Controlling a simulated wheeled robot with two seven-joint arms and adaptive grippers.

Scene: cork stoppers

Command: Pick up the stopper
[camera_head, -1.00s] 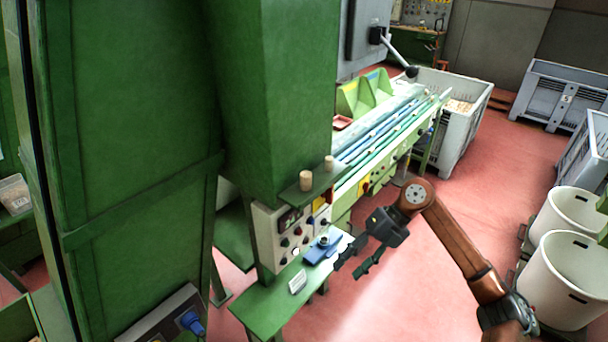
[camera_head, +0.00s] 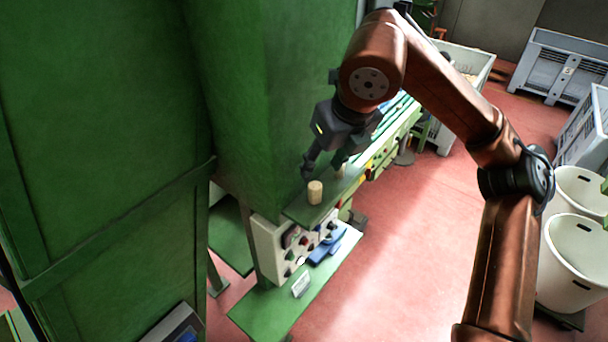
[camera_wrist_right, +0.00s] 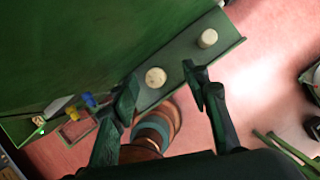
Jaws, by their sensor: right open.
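Two pale cork stoppers stand upright on a small green shelf (camera_head: 297,209). The nearer stopper (camera_head: 315,192) is in clear view; the farther stopper (camera_head: 340,170) is partly hidden by my right gripper (camera_head: 323,166). In the right wrist view, one stopper (camera_wrist_right: 156,77) appears between the tips of my open right gripper (camera_wrist_right: 160,78). The other stopper (camera_wrist_right: 208,38) stands beyond the fingers, near the shelf's end. The fingers hold nothing; whether they touch the stopper is unclear. My left gripper is out of view.
The tall green machine wall (camera_head: 255,100) rises right beside the shelf. A control panel (camera_head: 272,245) and a green ledge (camera_head: 265,308) with a blue item (camera_head: 326,247) lie below. White bins (camera_head: 575,255) stand at the right. Red floor (camera_head: 410,240) lies open between.

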